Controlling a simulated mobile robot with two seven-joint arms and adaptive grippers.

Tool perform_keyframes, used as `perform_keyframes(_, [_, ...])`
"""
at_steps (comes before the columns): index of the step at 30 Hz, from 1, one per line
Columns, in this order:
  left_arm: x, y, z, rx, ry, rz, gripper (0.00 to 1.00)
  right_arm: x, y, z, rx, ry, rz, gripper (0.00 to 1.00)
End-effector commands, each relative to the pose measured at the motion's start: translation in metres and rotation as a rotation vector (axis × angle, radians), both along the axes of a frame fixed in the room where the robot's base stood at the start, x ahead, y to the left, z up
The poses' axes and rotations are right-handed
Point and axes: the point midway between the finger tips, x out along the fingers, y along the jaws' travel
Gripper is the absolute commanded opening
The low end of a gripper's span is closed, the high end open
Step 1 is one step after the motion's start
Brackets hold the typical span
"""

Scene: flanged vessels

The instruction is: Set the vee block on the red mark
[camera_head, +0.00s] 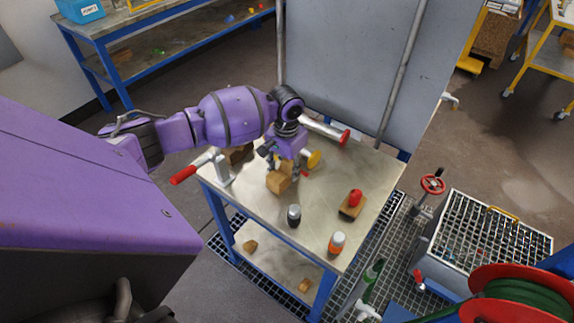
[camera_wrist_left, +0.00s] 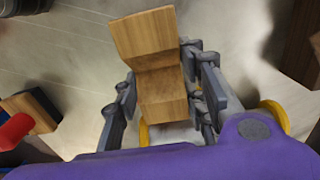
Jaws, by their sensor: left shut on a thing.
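The vee block is a light wooden block with a notch. In the head view the vee block (camera_head: 278,183) is at the middle of the steel-topped table (camera_head: 250,207). My left gripper (camera_head: 284,169) points down and is shut on it. In the left wrist view the vee block (camera_wrist_left: 150,45) sits between the two grey fingers of my left gripper (camera_wrist_left: 163,95), its notch facing up in the picture. I cannot tell whether its underside touches the table. A small red patch (camera_head: 305,173) shows just right of the gripper; I cannot tell whether it is the red mark. My right gripper is out of view.
A red-topped wooden block (camera_head: 351,207), a dark can (camera_head: 294,216) and an orange-and-white bottle (camera_head: 337,243) stand toward the table's front and right. Red-handled clamps (camera_head: 222,168) sit at the left and back edges. A grey panel (camera_head: 350,60) rises behind. Bare tabletop lies between these things.

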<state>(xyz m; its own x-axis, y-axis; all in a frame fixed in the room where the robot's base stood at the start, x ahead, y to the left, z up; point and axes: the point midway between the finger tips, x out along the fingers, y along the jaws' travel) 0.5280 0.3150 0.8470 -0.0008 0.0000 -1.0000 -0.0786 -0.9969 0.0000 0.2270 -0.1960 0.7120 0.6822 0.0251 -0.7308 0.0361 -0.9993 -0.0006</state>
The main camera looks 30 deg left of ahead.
Motion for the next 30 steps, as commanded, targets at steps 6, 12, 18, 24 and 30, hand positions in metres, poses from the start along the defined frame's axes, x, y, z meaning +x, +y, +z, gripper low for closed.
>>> perform_keyframes(6, [0.0006,-0.0001,0.0012,0.000,-0.002,0.000,0.09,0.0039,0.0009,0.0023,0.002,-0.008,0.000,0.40])
perform_keyframes(12, [0.0005,-0.0002,0.0000,-0.001,-0.001,0.000,0.09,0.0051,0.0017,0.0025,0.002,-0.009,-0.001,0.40])
perform_keyframes(18, [0.0004,-0.0002,-0.0031,-0.001,-0.001,0.000,0.09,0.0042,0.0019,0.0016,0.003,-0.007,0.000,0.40])
perform_keyframes(24, [0.0003,-0.0003,-0.0061,-0.001,0.000,0.000,0.09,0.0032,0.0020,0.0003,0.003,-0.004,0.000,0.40])
perform_keyframes(30, [0.0005,-0.0003,-0.0068,-0.001,-0.001,0.000,0.54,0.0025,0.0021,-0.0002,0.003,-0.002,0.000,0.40])
